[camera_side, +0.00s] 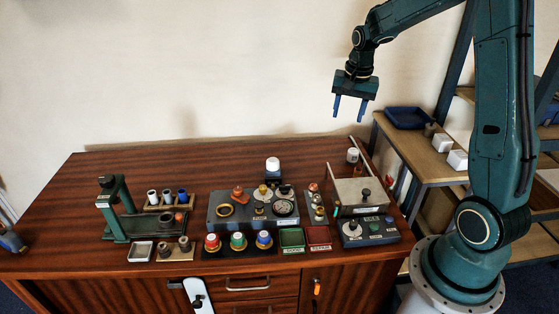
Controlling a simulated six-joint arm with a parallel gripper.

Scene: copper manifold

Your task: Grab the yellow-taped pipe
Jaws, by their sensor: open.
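My gripper (348,117) is open and empty, its two blue fingers pointing down, high above the back right of the table. No pipe with clear yellow tape can be made out at this size. Short cylinders stand in a rack (165,208) at the left; one of them, a blue-topped cylinder (183,195), is at its right end. A red-banded piece (212,242), a green-banded piece (238,241) and a blue-banded piece (264,239) stand on a black strip at the front. A grey manifold block (243,221) behind them carries brass-coloured fittings and a gauge (284,207).
A green press-like stand (117,205) is at the left. Green (292,238) and red (319,236) trays lie at the front, beside a box with a clear cover (360,190) and a control panel (369,231). The wooden table's (100,170) back left is clear.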

